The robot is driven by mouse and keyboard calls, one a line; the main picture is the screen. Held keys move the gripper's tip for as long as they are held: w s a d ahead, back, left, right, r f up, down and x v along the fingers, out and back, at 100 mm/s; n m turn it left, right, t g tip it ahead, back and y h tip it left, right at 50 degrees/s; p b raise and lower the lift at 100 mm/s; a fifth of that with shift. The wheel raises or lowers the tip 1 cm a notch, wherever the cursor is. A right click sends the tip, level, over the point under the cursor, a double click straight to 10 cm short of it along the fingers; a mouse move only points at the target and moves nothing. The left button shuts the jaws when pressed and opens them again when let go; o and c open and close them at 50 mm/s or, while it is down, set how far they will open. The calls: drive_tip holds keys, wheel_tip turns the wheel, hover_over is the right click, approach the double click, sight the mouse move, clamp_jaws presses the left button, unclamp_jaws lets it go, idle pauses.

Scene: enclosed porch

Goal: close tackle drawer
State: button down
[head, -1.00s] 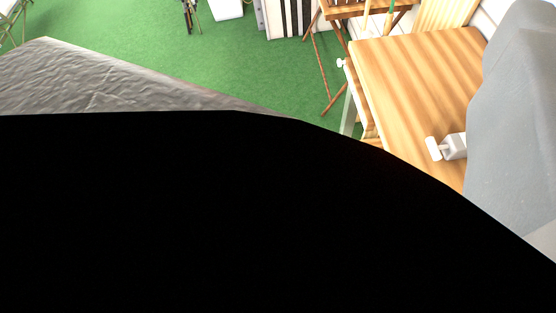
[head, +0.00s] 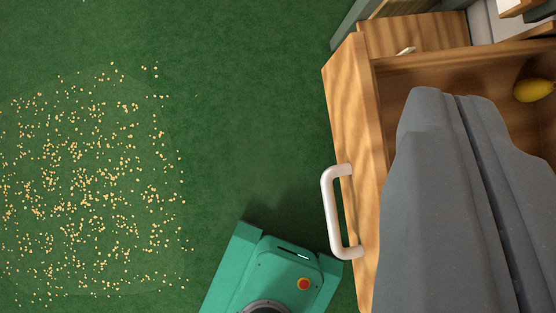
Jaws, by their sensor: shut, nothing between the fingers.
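The tackle drawer (head: 366,110) is pulled open on the right of the head view, with its wooden front facing left. A white bar handle (head: 331,212) is fixed to that front. A yellow object (head: 534,90) lies inside the drawer near the far right. My grey gripper (head: 456,96) is shut and empty. It lies across the drawer's interior in the picture, just right of the front panel, and hides much of the inside. I cannot tell whether it touches the drawer or how high it is.
Another wooden front with a small light handle (head: 404,51) shows above the open drawer. Scattered pale grains (head: 90,190) cover the green floor (head: 245,110) on the left.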

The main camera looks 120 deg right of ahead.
drive_tip(key=s+a+f+n+g+h, duration=0.1)
drive_tip(key=s+a+f, duration=0.15)
drive_tip(key=f, duration=0.45)
drive_tip(key=s+a+f+n+g, duration=0.1)
drive_tip(key=a+f, duration=0.2)
drive_tip(key=f, duration=0.4)
approach(332, 95)
wheel_tip(332, 95, down, 4)
drive_tip(key=a, duration=0.3)
drive_tip(key=shift+w+d+b, duration=0.15)
drive_tip(key=shift+w+d, duration=0.5)
drive_tip(key=shift+d, duration=0.3)
drive_tip(key=shift+w+d+b, duration=0.15)
drive_tip(key=shift+w+d, duration=0.5)
drive_tip(key=shift+d, duration=0.25)
